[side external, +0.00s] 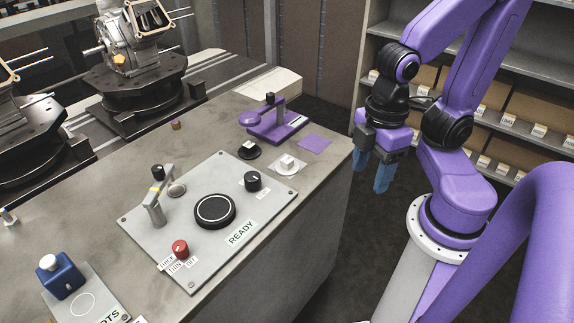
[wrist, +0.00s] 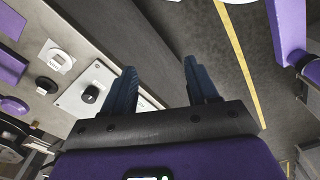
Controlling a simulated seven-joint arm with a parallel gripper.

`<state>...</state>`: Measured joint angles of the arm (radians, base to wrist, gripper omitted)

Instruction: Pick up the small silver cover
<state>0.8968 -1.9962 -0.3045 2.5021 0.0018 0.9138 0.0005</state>
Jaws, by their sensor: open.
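A small pale, silver-white cover (side external: 287,163) with a square knob lies on the bench near its right edge, on a light square patch. It also shows at the upper left of the wrist view (wrist: 57,60). A small round silver disc (side external: 177,190) sits on the control panel by the grey lever; I cannot tell for certain which one is the silver cover. My gripper (side external: 373,172) has blue fingers pointing down, apart and empty, beyond the bench's right edge. In the wrist view the fingers (wrist: 161,78) are spread with floor showing between them.
A black cover (side external: 249,151), a purple stand (side external: 274,122) and a purple square (side external: 314,143) lie close to the pale cover. The control panel (side external: 246,200) has a lever (side external: 156,205), black dial (side external: 215,211) and red knob (side external: 180,249). Shelves (side external: 440,62) stand behind my arm.

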